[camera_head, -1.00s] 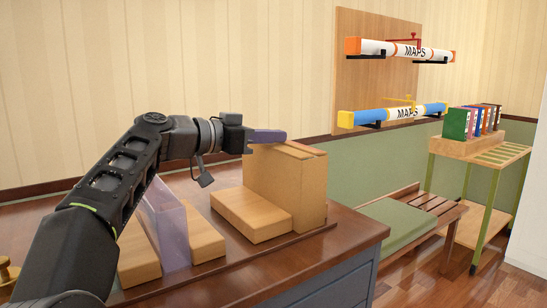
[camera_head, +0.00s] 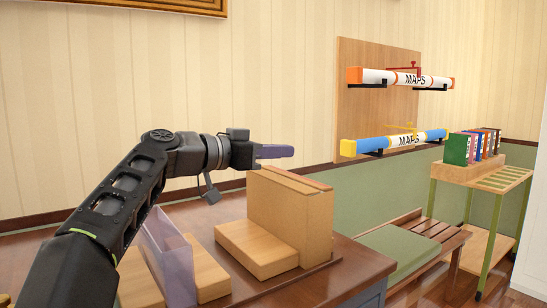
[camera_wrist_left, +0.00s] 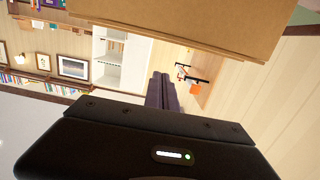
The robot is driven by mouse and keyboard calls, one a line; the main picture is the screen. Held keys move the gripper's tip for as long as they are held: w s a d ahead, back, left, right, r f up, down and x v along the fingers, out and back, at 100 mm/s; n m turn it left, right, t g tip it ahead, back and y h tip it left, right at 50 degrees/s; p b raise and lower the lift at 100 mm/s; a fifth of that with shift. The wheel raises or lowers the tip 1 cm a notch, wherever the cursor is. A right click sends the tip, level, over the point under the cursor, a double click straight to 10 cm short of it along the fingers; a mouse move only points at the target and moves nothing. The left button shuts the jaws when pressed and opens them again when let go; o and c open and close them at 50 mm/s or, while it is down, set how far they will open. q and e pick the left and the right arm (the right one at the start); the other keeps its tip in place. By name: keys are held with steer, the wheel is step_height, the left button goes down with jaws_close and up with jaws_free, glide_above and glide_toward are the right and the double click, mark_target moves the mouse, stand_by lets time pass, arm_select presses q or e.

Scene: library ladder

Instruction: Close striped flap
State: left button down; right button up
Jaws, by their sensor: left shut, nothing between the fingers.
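A tan box (camera_head: 288,222) stands upright on the dark wooden desk (camera_head: 345,278). Its top (camera_head: 290,179) looks level, with a thin orange-brown strip (camera_head: 308,180) along its far right part. I cannot make out clear flap stripes. My left gripper (camera_head: 276,151) is shut and empty, its purple-grey fingers just above and behind the box's top left corner, with a small gap in the picture. In the left wrist view the shut fingers (camera_wrist_left: 162,90) point ahead, below a large tan panel (camera_wrist_left: 190,18), probably the box. My right gripper is not in view.
A lower wooden block (camera_head: 256,248) stands against the box's left side. A translucent lilac panel (camera_head: 170,262) and another block (camera_head: 207,275) are farther left. Two map tubes (camera_head: 405,78) hang on the wall. A green-cushioned bench (camera_head: 400,250) stands right of the desk.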

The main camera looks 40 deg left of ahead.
arm_select(q)
steer(key=s+a+r, duration=0.3)
steer(key=s, duration=0.6)
steer(key=shift+r, duration=0.2)
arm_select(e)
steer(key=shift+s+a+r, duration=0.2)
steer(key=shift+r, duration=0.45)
arm_select(q)
steer(key=shift+p, duration=0.3)
